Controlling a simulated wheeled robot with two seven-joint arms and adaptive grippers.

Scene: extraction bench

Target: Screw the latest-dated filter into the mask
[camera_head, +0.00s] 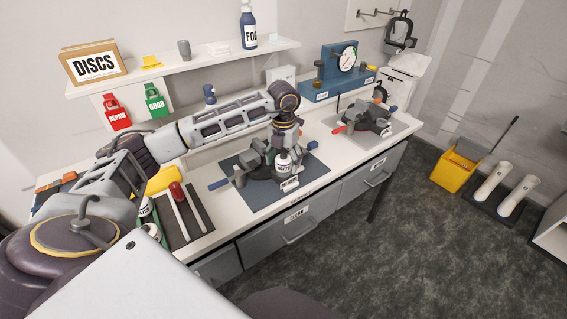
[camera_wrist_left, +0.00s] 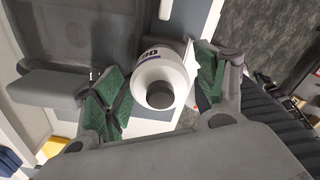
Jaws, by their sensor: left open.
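A dark grey mask (camera_head: 258,168) lies on a blue mat (camera_head: 244,201) on the bench. A white filter (camera_head: 283,163) with dark lettering is at the mask's right side; I cannot tell whether its thread is engaged. My left gripper (camera_head: 286,148) is over it. In the left wrist view the filter (camera_wrist_left: 160,75) sits between the green-padded fingers (camera_wrist_left: 158,92), which are apart with gaps on both sides. Its round grey-centred end faces the camera. Its date is not readable. More white filters (camera_head: 146,211) are in a green tray at the left, partly hidden by my arm.
A second mask (camera_head: 369,117) lies on a grey mat at the right. A blue gauge stand (camera_head: 337,82) is at the back. A shelf (camera_head: 190,62) runs above the bench.

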